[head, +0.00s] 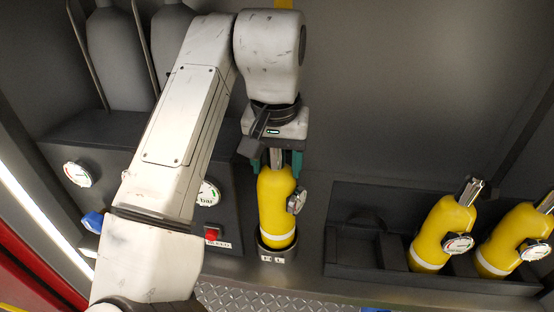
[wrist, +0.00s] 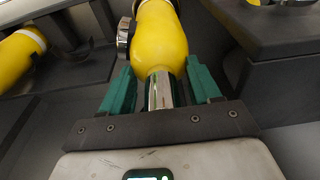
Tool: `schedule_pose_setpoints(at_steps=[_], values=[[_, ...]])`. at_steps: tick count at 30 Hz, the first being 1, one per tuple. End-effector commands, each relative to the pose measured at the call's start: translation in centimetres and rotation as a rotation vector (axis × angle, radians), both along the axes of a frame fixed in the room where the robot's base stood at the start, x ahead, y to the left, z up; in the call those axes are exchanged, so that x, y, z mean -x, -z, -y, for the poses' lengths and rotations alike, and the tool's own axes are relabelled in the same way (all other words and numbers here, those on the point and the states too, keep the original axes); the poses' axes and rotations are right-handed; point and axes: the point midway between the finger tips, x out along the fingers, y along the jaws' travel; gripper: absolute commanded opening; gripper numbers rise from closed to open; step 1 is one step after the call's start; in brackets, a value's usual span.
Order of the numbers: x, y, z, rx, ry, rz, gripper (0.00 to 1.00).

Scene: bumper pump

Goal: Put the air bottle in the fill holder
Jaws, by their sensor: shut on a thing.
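A yellow air bottle (head: 276,205) with a white band and a round gauge stands upright below my gripper (head: 276,160) in the head view. Its lower end is inside the dark fill holder (head: 278,254), which has a small white label on its front. My gripper is shut on the bottle's metal neck, with a green finger on each side. In the wrist view the bottle (wrist: 160,45) and its neck lie between the green fingers (wrist: 160,88). The bottle's base is hidden by the holder's rim, so I cannot tell whether it rests on the bottom.
Two more yellow bottles (head: 443,232) (head: 513,240) lean in a dark rack (head: 350,262) at the right; its left slot is empty. A panel at the left has gauges (head: 77,174), a red button (head: 212,233) and a blue knob (head: 92,221). Grey cylinders (head: 117,60) stand behind my arm.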

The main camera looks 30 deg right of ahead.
Motion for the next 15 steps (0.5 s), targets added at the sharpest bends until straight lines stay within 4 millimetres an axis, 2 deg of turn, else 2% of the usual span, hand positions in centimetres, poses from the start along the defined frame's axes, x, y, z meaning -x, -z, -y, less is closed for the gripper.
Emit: schedule_pose_setpoints(at_steps=[1,6,15], values=[[0.0,1.0,0.0,0.001,0.0,0.003,0.0],[0.0,2.7,0.0,0.002,0.0,0.003,0.0],[0.0,2.9,0.0,0.003,0.0,0.003,0.0]])
